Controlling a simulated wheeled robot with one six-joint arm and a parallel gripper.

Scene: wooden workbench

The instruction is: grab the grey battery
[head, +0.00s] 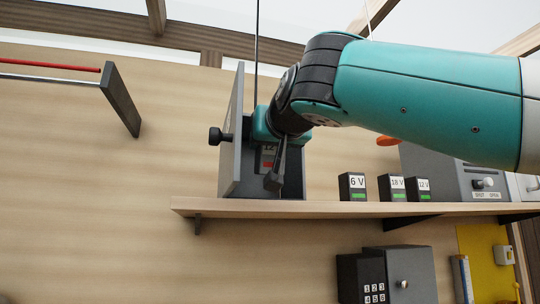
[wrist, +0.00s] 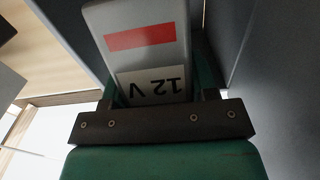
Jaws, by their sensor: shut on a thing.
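The grey battery (wrist: 145,18) has a red stripe and a white "12 V" label, which reads upside down in the wrist view. My gripper (wrist: 155,85) is shut on it, with a finger on either side. In the head view the battery (head: 267,162) shows only in part behind a dark finger of my gripper (head: 271,176). Both are at a grey box (head: 293,182) on the shelf, between its walls. The box's tall door (head: 237,125) stands open on the left, with a black knob. I cannot tell whether the battery touches the box floor.
Three dark batteries, labelled 6 V (head: 352,187), 18 V (head: 391,187) and 12 V (head: 419,189), stand on the shelf (head: 320,209) to the right. A grey unit with a switch (head: 484,183) is beyond them. A keypad safe (head: 386,275) is below the shelf.

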